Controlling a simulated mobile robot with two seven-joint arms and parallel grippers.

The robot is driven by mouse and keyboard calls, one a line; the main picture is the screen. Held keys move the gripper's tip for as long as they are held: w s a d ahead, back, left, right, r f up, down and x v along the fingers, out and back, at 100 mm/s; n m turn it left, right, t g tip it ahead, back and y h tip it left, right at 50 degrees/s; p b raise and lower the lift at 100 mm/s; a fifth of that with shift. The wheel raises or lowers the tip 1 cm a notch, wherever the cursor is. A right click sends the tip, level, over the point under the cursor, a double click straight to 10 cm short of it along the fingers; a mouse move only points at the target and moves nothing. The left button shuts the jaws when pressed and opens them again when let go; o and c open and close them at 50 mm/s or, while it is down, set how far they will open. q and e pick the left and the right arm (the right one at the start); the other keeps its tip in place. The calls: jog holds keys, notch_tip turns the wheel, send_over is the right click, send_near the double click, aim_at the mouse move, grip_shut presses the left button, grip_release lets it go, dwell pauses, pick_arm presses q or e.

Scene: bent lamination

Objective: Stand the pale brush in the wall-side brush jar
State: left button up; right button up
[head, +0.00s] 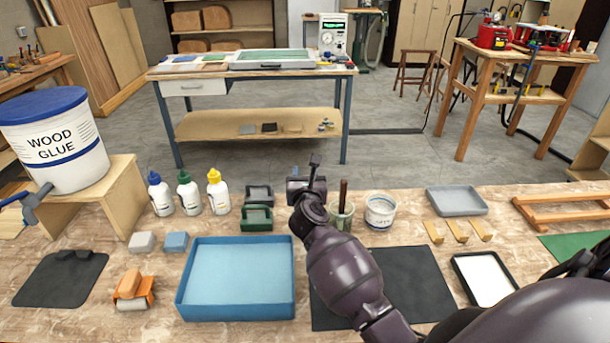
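A grey-green jar (335,221) stands on the near bench with a dark brown handle (343,194) upright in it. A white labelled tub (380,213) stands just to its right. I cannot tell which is the wall-side brush jar. I cannot make out the pale brush. My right gripper (314,168) is left of the grey-green jar in the picture, pointing away from me over the bench's far edge. Its fingers are seen from behind, so neither their opening nor anything between them can be made out. My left gripper is out of view.
A blue tray (237,314), dark mat (411,277) and white-filled tray (485,277) lie in front. A glue bucket (60,170) is far left; a grey tray (457,201) is right.

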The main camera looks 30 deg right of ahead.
jog(key=shift+o, duration=0.6)
jog(key=v, duration=1)
jog(key=shift+s+a, duration=0.2)
jog(key=shift+s, duration=0.15)
dwell(0.3)
